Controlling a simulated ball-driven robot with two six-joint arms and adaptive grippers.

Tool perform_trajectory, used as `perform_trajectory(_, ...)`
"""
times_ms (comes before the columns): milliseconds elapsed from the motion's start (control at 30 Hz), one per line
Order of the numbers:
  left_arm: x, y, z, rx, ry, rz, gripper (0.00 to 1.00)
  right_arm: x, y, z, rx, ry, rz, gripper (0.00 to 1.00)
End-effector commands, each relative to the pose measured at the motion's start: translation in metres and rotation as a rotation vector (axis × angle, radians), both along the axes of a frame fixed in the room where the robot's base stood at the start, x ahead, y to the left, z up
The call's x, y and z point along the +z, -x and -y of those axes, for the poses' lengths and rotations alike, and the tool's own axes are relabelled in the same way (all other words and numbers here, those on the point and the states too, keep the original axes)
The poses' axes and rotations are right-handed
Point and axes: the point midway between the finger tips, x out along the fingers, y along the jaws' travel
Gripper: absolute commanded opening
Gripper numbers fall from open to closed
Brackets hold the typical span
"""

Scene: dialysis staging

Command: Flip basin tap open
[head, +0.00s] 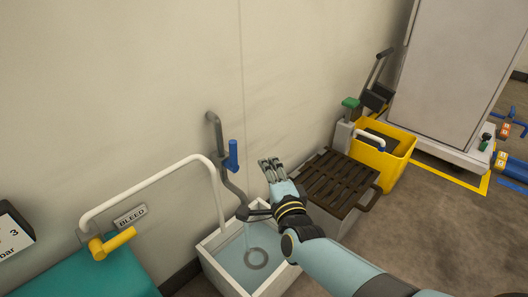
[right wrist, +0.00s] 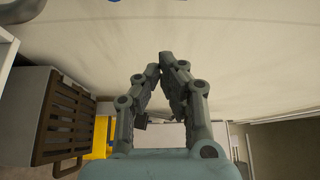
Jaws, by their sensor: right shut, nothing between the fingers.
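The basin tap is a bent grey pipe (head: 215,130) on the wall with a blue lever (head: 233,155) that stands upright on it. Its spout reaches down over a white basin (head: 215,262) holding pale blue water, with a ring shape in it. My right gripper (head: 269,163) is a little right of the blue lever in the picture, apart from it. Its fingers are shut with nothing between them, and their tips meet in the right wrist view (right wrist: 168,60). My right forearm hides part of the basin's right side. My left gripper is not in view.
A white curved rail (head: 150,182) and a yellow handle (head: 112,243) by a BLEED label stand left of the basin. A brown slatted grate (head: 335,178) and a yellow bin (head: 397,150) are to the right. The wall is close behind the tap.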

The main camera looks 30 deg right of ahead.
Motion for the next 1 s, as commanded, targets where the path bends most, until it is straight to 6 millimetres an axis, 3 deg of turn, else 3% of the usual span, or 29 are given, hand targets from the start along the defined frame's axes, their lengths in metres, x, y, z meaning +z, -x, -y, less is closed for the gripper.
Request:
perform_trajectory(200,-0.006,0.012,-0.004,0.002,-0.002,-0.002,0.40,0.001,0.019,-0.003,-0.001,-0.001,0.001,0.00)
perform_trajectory(800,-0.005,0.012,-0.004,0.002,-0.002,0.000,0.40,0.001,0.023,-0.004,0.000,0.000,-0.003,0.00)
perform_trajectory(867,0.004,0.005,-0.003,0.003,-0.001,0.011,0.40,0.003,0.032,-0.002,0.000,0.004,-0.017,0.00)
perform_trajectory(933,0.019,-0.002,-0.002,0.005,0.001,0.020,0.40,0.000,0.054,0.004,0.003,0.016,-0.061,0.00)
perform_trajectory(1000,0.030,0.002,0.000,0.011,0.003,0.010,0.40,-0.020,0.088,0.008,0.024,0.056,-0.162,0.00)
